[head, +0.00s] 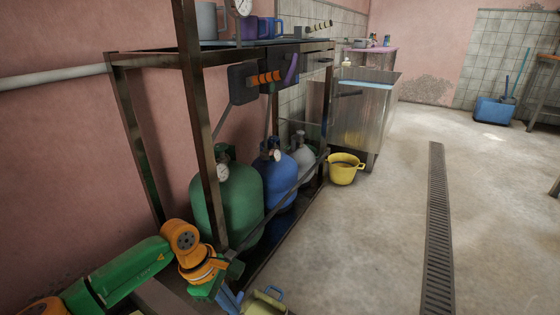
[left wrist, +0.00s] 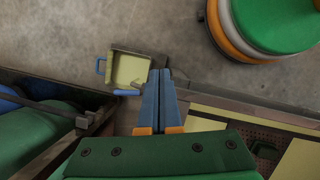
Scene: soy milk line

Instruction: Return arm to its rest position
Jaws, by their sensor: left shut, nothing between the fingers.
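My left arm, green and orange, comes in from the lower left in the head view. Its left gripper (head: 230,300) hangs low at the bottom edge, in front of the metal rack. In the left wrist view the two blue fingers of the left gripper (left wrist: 161,72) lie together, shut with nothing between them. A yellow box with blue handles (left wrist: 128,70) is on the floor side just beyond and left of the fingertips. It also shows, cut off, in the head view (head: 264,303). My right gripper is in neither view.
A metal rack (head: 206,130) holds a green gas cylinder (head: 232,195), a blue cylinder (head: 277,175) and a grey one (head: 302,150) low down. A yellow bucket (head: 343,170) stands beyond. Open floor (head: 370,250) with a drain grate (head: 437,220) lies to the right.

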